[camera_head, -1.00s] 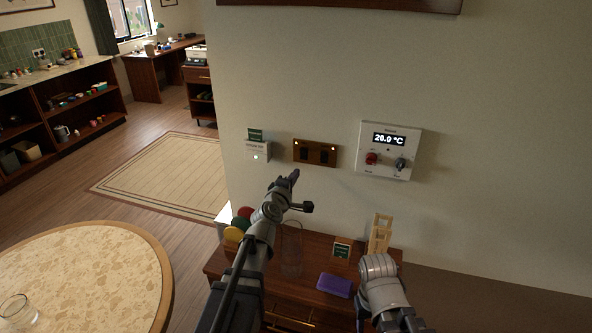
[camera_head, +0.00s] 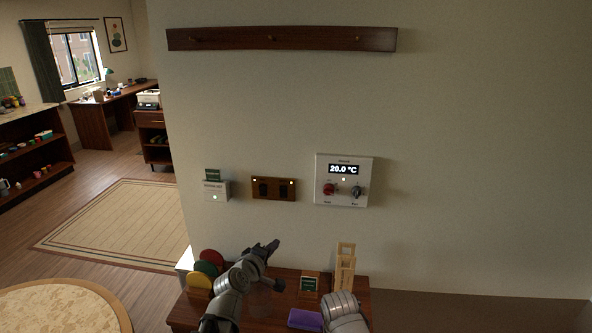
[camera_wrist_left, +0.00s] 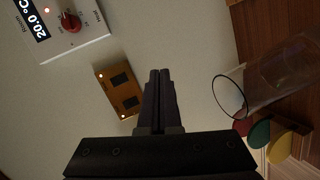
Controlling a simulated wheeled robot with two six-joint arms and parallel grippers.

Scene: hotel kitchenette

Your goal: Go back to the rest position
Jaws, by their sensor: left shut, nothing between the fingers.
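My left gripper (camera_head: 274,245) is in front of the wall, below the brown switch plate (camera_head: 273,187), and touches nothing that I can see. In the left wrist view its two fingers (camera_wrist_left: 160,76) are together with nothing between them. The switch plate also shows there (camera_wrist_left: 120,90), beyond the fingers. My right arm shows only as a rounded grey link at the bottom of the head view, and its gripper is not visible.
A white thermostat (camera_head: 344,180) reading 20.0 °C and a white card box (camera_head: 215,191) are on the wall. Below, a wooden cabinet (camera_head: 380,312) carries a purple block (camera_head: 305,320), a wooden rack (camera_head: 344,270) and coloured discs (camera_head: 206,270). A clear glass (camera_wrist_left: 262,82) is near the left gripper.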

